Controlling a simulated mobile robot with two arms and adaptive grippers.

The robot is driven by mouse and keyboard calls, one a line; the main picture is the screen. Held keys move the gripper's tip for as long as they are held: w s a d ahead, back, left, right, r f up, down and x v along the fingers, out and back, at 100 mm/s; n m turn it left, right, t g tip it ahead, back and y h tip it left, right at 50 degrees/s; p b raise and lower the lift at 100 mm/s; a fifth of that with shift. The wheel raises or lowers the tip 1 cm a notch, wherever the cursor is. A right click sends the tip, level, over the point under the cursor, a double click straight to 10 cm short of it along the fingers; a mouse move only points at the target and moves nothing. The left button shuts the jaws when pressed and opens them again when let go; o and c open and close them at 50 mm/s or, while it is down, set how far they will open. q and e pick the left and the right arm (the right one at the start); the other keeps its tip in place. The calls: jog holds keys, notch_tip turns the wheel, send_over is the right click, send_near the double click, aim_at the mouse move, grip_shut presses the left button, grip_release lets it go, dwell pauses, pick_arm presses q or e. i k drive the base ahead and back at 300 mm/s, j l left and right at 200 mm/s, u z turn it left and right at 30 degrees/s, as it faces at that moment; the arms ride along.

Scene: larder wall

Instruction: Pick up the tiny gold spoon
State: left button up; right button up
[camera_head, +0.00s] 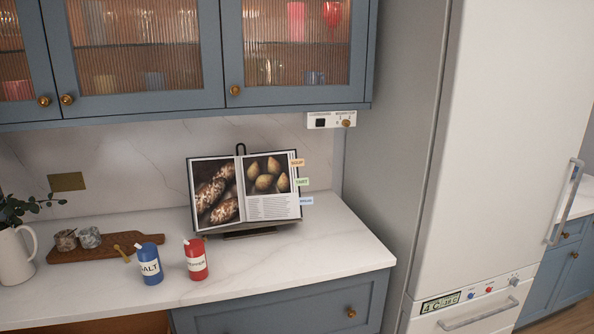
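A tiny gold spoon (122,253) lies at the right part of a wooden board on the marble counter, just left of the blue salt container. It is small in the view, and its far end shows near the salt container's upper left. I cannot tell whether they touch. Neither of my grippers shows in the head view.
The wooden board (100,247) also bears two small stone-like pots (89,237). A blue salt container (150,264) and a red pepper container (196,260) stand close to the spoon. A white pitcher (16,256) stands left. An open cookbook (270,205) stands behind. The counter's right part (330,255) is clear.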

aim_at(116, 247)
jog(key=i+j+u, duration=0.1)
jog(key=j, duration=0.3)
jog(key=i+j+u, duration=0.1)
jog(key=j, duration=0.25)
jog(key=i+j+u, duration=0.1)
jog(key=j, duration=0.25)
jog(key=i+j+u, duration=0.15)
jog(key=i+j, duration=0.15)
jog(key=i+j+u, duration=0.1)
jog(key=j, duration=0.3)
jog(key=i, duration=0.1)
